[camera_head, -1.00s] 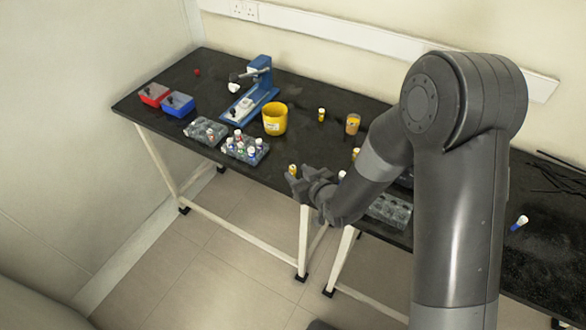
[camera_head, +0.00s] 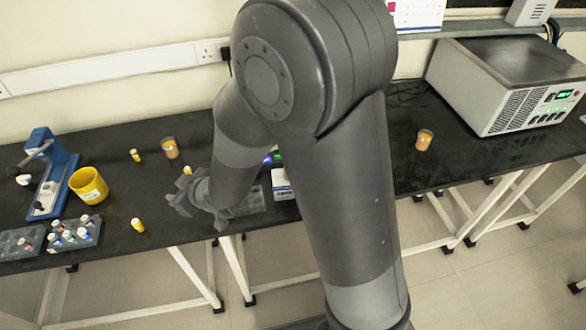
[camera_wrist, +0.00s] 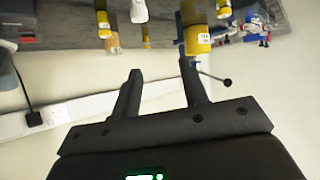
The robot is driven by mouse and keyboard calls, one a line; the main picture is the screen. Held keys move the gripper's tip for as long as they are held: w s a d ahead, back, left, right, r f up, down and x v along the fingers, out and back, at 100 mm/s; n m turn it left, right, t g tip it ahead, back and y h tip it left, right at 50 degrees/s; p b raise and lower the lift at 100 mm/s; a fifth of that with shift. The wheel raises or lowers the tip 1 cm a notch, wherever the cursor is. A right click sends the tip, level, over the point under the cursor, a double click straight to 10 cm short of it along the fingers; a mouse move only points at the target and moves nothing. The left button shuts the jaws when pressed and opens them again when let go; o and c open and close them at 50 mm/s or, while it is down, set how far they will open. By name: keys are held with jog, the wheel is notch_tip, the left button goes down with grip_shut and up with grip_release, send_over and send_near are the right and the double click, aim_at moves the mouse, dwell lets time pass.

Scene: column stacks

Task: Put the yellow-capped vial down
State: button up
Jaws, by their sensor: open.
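One vial (camera_head: 138,225) is near the front edge, and the other (camera_head: 135,155) is farther back. I cannot tell their caps apart clearly. My gripper (camera_head: 181,196) is to the right of the front vial and apart from it. In the wrist view, my gripper (camera_wrist: 162,82) has its fingers spread with nothing between them. That view is upside down and shows several yellow items, including a vial (camera_wrist: 103,20) near the bench edge; I cannot match each one to the head view.
A yellow cup (camera_head: 88,186), a blue press (camera_head: 50,175) and a rack of vials (camera_head: 75,236) stand at the left. An amber jar (camera_head: 170,148) is behind my gripper. Another amber jar (camera_head: 424,139) and a large instrument (camera_head: 505,85) are at the right. My arm hides the bench middle.

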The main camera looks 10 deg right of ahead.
jog(key=w+d+r+m+h, duration=0.2)
jog(key=d+r+h, duration=0.2)
jog(key=d+r, duration=0.45)
jog(key=s+d+r+m+h, duration=0.2)
jog(key=s+d+r+m, duration=0.1)
jog(key=d, duration=0.6)
jog(key=s+d+r+m+g+h, duration=0.1)
jog(key=s+d+r+m+h, duration=0.1)
jog(key=s+d+r, duration=0.3)
jog(key=s+d, duration=0.2)
jog(key=d, duration=0.2)
jog(key=shift+m, duration=0.4)
jog(key=shift+o, duration=0.6)
jog(key=s+d+r+m+g, duration=0.1)
jog(key=s+d, duration=0.1)
jog(key=s, duration=0.3)
jog(key=s+d+r+m, duration=0.1)
jog(key=s+d, duration=0.1)
jog(key=s, duration=0.3)
jog(key=shift+s+r+g, duration=0.2)
jog(key=shift+r+g, duration=0.15)
jog(key=shift+g, duration=0.05)
jog(key=shift+d, duration=0.1)
jog(key=shift+w, duration=0.1)
